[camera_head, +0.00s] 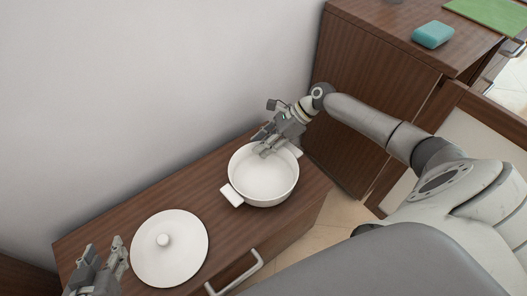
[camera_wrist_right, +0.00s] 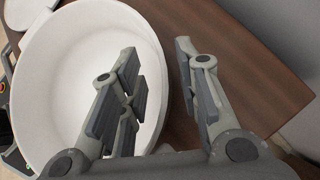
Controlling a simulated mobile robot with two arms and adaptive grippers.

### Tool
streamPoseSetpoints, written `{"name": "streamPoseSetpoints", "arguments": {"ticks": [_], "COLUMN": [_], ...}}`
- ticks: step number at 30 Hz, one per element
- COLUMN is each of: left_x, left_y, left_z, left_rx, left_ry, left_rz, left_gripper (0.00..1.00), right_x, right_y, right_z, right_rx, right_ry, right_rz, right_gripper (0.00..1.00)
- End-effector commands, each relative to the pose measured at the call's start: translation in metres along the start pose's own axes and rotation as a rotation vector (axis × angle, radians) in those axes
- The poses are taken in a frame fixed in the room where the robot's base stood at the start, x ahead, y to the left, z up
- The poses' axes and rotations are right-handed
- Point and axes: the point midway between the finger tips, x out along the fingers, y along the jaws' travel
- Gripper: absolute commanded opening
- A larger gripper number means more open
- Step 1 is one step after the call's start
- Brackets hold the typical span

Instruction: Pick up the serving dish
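The serving dish (camera_head: 262,172) is a white round pot with side handles, standing upright and empty on the brown wooden cabinet. Its white lid (camera_head: 168,250), with a round knob, lies apart to its left. My right gripper (camera_head: 268,143) is at the dish's far rim. In the right wrist view, my right gripper (camera_wrist_right: 158,52) is open, with one finger over the inside of the dish (camera_wrist_right: 75,90) and the other outside the rim. Whether either finger touches the wall is unclear. My left gripper (camera_head: 100,262) is open and empty, left of the lid.
The low wooden cabinet (camera_head: 125,212) has a metal handle (camera_head: 234,272) at its front and a wall behind it. A taller wooden cabinet (camera_head: 362,95) stands at the right, with a teal block (camera_head: 432,34) and a green board (camera_head: 490,14) on top.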

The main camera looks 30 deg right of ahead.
Motion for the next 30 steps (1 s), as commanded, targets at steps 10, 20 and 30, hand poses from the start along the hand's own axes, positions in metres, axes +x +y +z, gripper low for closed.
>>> {"name": "streamPoseSetpoints", "arguments": {"ticks": [10, 20, 30], "left_x": [0.0004, 0.0005, 0.0004], "left_y": [0.0004, 0.0004, 0.0003], "left_z": [-0.0028, -0.0024, -0.0024], "left_rx": [0.000, 0.000, 0.000], "left_ry": [0.013, 0.011, 0.011], "left_rz": [0.001, 0.001, 0.001], "left_gripper": [0.40, 0.40, 0.40], "right_x": [0.0013, 0.0010, -0.0001], "right_y": [-0.0003, -0.0004, -0.0008], "right_z": [0.0001, 0.0000, 0.0023], "right_rx": [0.000, 0.000, 0.001], "right_ry": [0.000, 0.001, -0.004], "right_rz": [-0.001, -0.001, -0.002], "right_gripper": [0.24, 0.00, 0.00]}}
